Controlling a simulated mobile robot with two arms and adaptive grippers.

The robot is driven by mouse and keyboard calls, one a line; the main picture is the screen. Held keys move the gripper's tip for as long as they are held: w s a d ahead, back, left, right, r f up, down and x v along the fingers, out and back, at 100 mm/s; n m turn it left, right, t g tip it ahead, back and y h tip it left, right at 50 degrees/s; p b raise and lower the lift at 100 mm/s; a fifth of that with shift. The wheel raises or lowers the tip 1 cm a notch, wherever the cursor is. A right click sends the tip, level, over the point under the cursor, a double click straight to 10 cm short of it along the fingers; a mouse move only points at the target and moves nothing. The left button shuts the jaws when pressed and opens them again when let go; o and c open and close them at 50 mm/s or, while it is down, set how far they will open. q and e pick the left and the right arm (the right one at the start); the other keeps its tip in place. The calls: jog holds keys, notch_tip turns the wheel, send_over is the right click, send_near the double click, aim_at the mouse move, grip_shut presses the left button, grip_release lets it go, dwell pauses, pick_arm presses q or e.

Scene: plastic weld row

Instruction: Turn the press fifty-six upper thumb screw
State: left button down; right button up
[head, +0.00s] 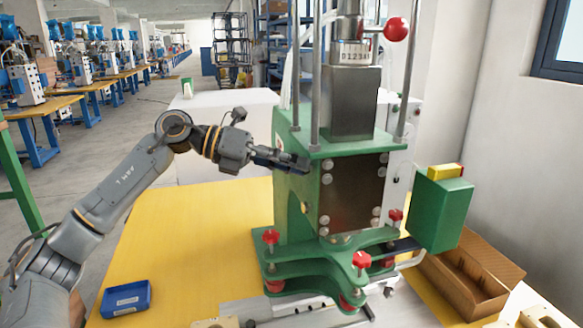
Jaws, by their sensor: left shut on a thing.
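The green press (296,205) stands on the yellow table, with a grey metal ram block (351,100) on top marked with a number label. My left arm reaches in from the left at the height of the press's upper body. My left gripper (300,166) is at the upper left side of the press, its dark fingers shut on the upper thumb screw. The fingers hide the screw itself, so its turn cannot be seen. My right gripper is not in view.
Red-topped knobs (271,237) stand on the press's green base. A red ball handle (396,29) hangs above. A green box (441,214) and a cardboard box (470,272) are at right. A blue tray (126,299) sits front left. The yellow table (190,235) left of the press is clear.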

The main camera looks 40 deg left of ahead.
pick_arm(q)
jog(key=shift+s+d+f+m+t+y+b, duration=0.1)
jog(key=shift+m+t+y+b, duration=0.35)
jog(key=shift+m, duration=0.45)
jog(key=shift+s+d+r+m+t+y+b, duration=0.15)
jog(key=shift+m+y+b, duration=0.1)
jog(key=shift+m+y, duration=0.5)
jog(key=shift+d+f+m+t+y+b, duration=0.15)
jog(key=shift+m+t+y+b, duration=0.2)
jog(key=shift+m, duration=0.7)
jog(key=shift+a, duration=0.1)
jog(key=c, duration=1.1)
grip_release()
jog(key=shift+c, duration=0.2)
jog(key=shift+a, duration=0.1)
jog(key=v, duration=1.2)
